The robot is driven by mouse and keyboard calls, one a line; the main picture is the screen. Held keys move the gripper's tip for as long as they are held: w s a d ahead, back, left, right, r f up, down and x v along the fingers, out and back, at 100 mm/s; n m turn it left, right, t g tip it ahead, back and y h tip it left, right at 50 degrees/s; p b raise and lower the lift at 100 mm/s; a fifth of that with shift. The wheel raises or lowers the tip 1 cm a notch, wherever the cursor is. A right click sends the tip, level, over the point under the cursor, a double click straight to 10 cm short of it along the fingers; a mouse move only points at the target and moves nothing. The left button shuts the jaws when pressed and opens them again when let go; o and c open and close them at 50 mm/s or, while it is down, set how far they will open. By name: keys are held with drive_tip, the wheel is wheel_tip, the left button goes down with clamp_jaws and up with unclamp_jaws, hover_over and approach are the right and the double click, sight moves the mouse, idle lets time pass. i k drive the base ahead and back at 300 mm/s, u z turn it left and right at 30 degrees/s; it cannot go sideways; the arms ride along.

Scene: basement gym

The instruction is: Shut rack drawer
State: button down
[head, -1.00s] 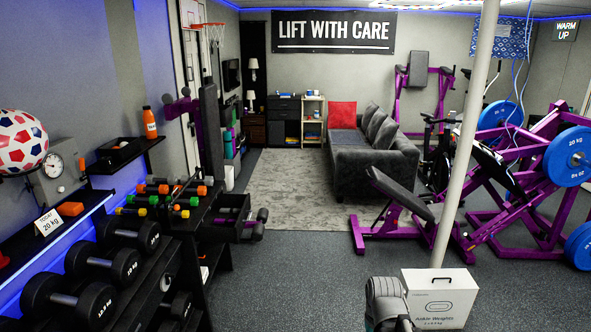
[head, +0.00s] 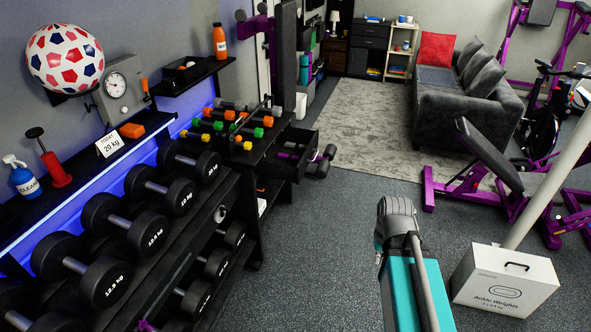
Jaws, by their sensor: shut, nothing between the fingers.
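The black rack drawer (head: 302,143) sticks out to the right from the end of the dumbbell rack (head: 256,174), so it stands open. Something purple lies inside it, too small to make out. A dark dumbbell-like shape (head: 326,161) sits at its outer end; I cannot tell whether it is the handle. My gripper is not in view. Only a teal and grey part of my arm shows at the bottom, right of the drawer and apart from it in the picture.
Several black dumbbells (head: 133,228) fill the rack at left. A white ankle-weights box (head: 504,281) stands at lower right by a pale pole (head: 552,182). A purple bench (head: 484,165) is beyond it. Grey floor (head: 335,222) between rack and arm is clear.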

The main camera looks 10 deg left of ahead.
sight(272, 167)
drive_tip(key=u, duration=0.3)
drive_tip(key=i, duration=0.8)
drive_tip(key=u, duration=0.6)
drive_tip(key=i, duration=0.55)
drive_tip(key=u, duration=0.25)
drive_tip(key=k, duration=0.9)
drive_tip(key=u, duration=0.15)
drive_tip(key=i, duration=0.9)
